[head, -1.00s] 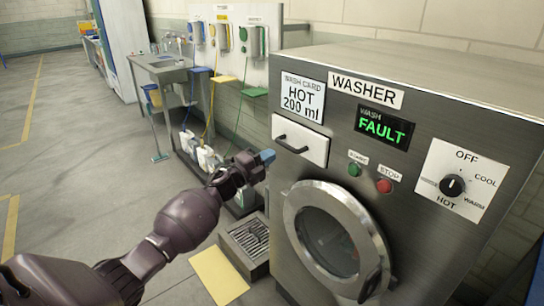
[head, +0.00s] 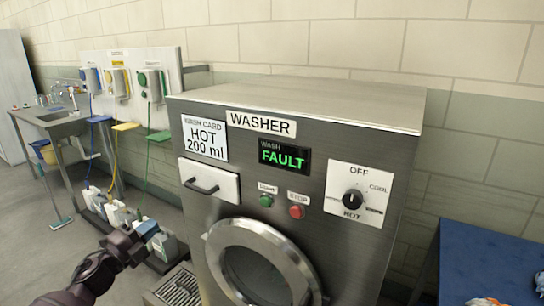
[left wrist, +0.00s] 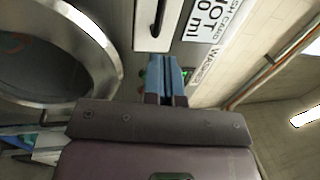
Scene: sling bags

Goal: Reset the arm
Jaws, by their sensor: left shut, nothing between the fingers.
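My left gripper (head: 147,230) is low at the left in the head view, with blue fingertips, in front of and to the left of the washer (head: 300,165). In the left wrist view its fingers (left wrist: 166,80) are together, with nothing held. The washer's white drawer (head: 209,186) is closed, and its round door (head: 262,265) looks shut. The display (head: 284,157) reads WASH FAULT in green. The dial (head: 353,200) is at the right of the panel. My right gripper is not in view.
A green button (head: 266,201) and a red button (head: 297,211) sit above the door. Dispensers (head: 120,82) and a metal sink table (head: 55,120) stand at the left, with several white containers (head: 115,212) below. A blue surface (head: 490,260) is at the lower right.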

